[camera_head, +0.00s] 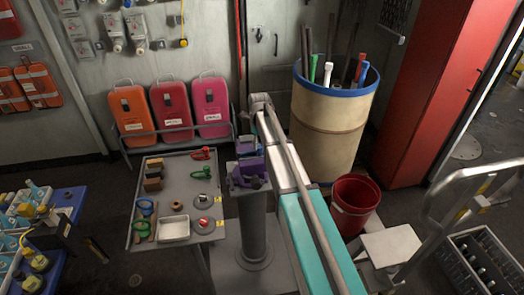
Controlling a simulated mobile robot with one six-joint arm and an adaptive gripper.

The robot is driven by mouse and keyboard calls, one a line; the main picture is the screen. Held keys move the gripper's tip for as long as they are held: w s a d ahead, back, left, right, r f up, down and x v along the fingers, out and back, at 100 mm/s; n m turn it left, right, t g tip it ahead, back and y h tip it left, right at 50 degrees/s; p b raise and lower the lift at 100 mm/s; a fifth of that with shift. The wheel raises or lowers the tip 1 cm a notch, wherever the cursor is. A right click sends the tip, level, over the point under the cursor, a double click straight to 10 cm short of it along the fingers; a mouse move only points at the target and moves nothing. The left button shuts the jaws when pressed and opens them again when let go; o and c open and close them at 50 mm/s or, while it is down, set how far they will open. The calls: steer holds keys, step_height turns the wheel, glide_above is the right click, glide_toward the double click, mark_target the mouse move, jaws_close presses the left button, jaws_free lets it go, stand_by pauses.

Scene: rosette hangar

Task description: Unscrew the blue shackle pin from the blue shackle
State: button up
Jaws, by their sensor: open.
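A grey post (254,232) stands in the middle, with a dark purple, vise-like piece (240,186) on top. Small grey and purple parts crowd together just above it. I cannot make out the blue shackle or its pin clearly among them. I cannot separate my gripper from these parts either, so its fingers and their distance from the post top are unclear.
Left of the post, a grey tool table (178,181) carries red- and green-handled items, rings and a white tray (174,228). A tan barrel (330,115) and red bucket (354,204) stand right. A blue bench (72,200) is far left.

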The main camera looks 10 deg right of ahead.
steer(key=shift+f, duration=0.2)
steer(key=shift+f+b, duration=0.75)
steer(key=shift+b, duration=0.15)
jaws_close()
